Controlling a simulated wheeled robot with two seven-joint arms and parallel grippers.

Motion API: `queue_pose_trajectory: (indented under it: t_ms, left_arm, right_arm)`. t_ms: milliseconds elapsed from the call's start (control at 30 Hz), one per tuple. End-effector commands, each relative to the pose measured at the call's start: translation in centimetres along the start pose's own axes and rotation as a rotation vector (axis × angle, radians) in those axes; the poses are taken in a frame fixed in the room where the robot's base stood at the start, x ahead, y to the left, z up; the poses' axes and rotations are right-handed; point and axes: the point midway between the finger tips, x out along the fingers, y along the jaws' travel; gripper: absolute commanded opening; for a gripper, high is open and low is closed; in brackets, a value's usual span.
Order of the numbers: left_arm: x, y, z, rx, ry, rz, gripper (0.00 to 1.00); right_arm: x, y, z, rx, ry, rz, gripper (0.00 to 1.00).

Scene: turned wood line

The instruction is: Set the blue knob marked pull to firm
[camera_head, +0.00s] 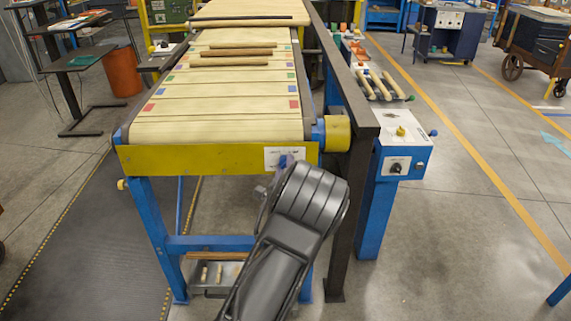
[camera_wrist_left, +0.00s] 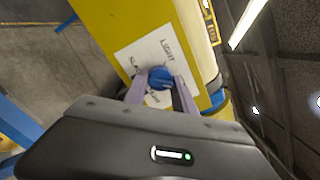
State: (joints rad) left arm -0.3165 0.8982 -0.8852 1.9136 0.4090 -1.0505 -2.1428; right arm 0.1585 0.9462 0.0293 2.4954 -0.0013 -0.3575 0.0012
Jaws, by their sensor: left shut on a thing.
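The blue knob (camera_wrist_left: 160,76) sits on a white plate (camera_wrist_left: 146,57) in the left wrist view. The plate reads LIGHT on one side; the other lettering is partly hidden or too small to read. My left gripper (camera_wrist_left: 160,84) is shut on the blue knob, one finger on each side. Where the knob points cannot be made out. In the head view the white plate (camera_head: 272,154) is on the yellow front beam of the conveyor (camera_head: 190,158), at its right end, and my left gripper (camera_head: 284,168) reaches it from below. My right gripper is not in view.
The belt carries several wooden rods (camera_head: 235,62) and coloured squares. A dark post and rail (camera_head: 352,170) stand just right of my left arm. A blue box with a black knob (camera_head: 398,167) and a yellow button (camera_head: 401,131) is further right. Open floor lies beyond it.

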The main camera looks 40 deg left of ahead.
Motion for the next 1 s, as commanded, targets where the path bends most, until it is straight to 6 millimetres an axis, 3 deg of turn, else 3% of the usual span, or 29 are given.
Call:
queue_pose_trajectory:
  t_ms: [667, 700, 933, 1000]
  left_arm:
    - [0.03, -0.06, 0.0, 0.088, -0.001, -0.002, 0.0]
    - [0.02, -0.06, 0.0, 0.088, -0.001, -0.002, 0.34]
    - [0.01, -0.02, -0.01, 0.088, 0.0, -0.001, 0.53]
    - [0.01, -0.01, -0.01, 0.088, 0.0, -0.001, 0.54]
  right_arm:
    - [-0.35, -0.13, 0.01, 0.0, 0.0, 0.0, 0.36]
    - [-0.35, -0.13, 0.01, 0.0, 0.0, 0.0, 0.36]
    - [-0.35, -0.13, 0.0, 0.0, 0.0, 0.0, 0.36]
    - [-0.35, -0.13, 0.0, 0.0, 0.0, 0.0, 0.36]
